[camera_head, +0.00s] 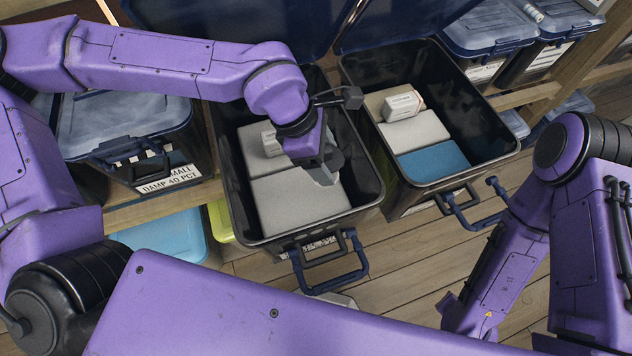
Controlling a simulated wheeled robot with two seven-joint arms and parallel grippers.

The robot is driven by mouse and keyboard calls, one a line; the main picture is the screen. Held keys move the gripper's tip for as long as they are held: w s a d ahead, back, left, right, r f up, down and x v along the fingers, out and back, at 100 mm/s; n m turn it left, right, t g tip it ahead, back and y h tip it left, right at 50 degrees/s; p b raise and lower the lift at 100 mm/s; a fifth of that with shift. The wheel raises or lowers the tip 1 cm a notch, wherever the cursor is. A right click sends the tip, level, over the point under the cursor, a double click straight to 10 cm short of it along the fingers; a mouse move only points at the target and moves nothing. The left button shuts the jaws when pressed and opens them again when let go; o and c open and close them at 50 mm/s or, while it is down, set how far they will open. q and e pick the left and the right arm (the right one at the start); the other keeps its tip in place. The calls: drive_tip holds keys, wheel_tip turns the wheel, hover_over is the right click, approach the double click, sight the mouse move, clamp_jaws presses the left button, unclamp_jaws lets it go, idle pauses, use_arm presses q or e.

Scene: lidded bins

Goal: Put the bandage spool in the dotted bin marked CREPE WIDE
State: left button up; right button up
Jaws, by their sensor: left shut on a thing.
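My left gripper (324,172) reaches down into the left open black bin (262,232), above the grey blocks inside. It is shut on a small pale grey thing, which I take as the bandage spool; the fingers hide most of it. A white box lies at the back of this bin, partly behind my wrist. A second open black bin (497,148) stands to the right. The front markings of both open bins are too small or covered to read, so I cannot tell which is CREPE WIDE. My right arm is at the right; its gripper is not seen.
The right bin holds a white box (403,104), grey blocks and a blue block (434,162). Raised dark blue lids stand behind both open bins. A closed bin (125,125) at left reads "DAMP 40 PCT". More closed bins (488,28) line the back right. Wooden floor shows in front.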

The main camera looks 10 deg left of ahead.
use_arm(q)
drive_tip(key=shift+s+a+f, duration=0.1)
drive_tip(key=shift+s+f, duration=0.1)
drive_tip(key=shift+f, duration=0.25)
drive_tip(key=shift+s+a+f, duration=0.1)
drive_tip(key=shift+s+f, duration=0.05)
drive_tip(key=shift+f, duration=0.3)
wheel_tip(320, 180, down, 8)
drive_tip(key=s, duration=0.1)
drive_tip(key=shift+s+r+b, duration=0.2)
drive_tip(key=shift+s+b, duration=0.1)
drive_tip(key=shift+b, duration=0.1)
drive_tip(key=f, duration=0.2)
drive_tip(key=w+f, duration=0.1)
drive_tip(key=f, duration=0.1)
drive_tip(key=shift+d+f, duration=0.1)
drive_tip(key=shift+f, duration=0.3)
drive_tip(key=f, duration=0.3)
drive_tip(key=shift+s+f, duration=0.25)
drive_tip(key=shift+w+f, duration=0.1)
drive_tip(key=shift+w, duration=0.1)
drive_tip(key=shift+f+b, duration=0.15)
drive_tip(key=shift+b, duration=0.15)
drive_tip(key=o, duration=0.7)
drive_tip(key=shift+s, duration=0.1)
drive_tip(key=shift+o, duration=0.2)
use_arm(e)
drive_tip(key=shift+w+f, duration=0.2)
drive_tip(key=shift+f, duration=0.25)
